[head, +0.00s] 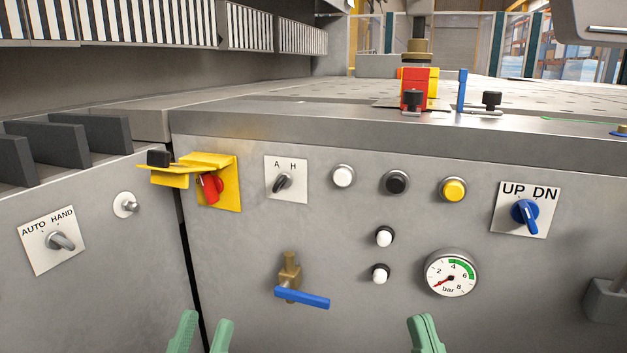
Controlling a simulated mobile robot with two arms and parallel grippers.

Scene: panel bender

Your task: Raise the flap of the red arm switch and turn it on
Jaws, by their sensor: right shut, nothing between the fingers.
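The red switch (211,188) is on a yellow plate (229,180) at the left of the grey panel. Its red handle points down and slightly left. The yellow flap (170,179) stands out from the plate, roughly level, above and left of the handle, with a black block (158,157) on it. The handle is uncovered from the front. My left gripper (206,321) is open and empty, below the switch at the bottom edge, its fingers apart. My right gripper (425,319) is shut and empty at the bottom edge, left of the gauge's lower side. Neither touches the switch or flap.
A brass valve with a blue lever (302,298) sticks out between the grippers and above them. An A/H selector (284,183), several push buttons, a pressure gauge (451,273) and an UP/DN knob (525,212) lie rightward. An AUTO/HAND knob (60,241) is at left.

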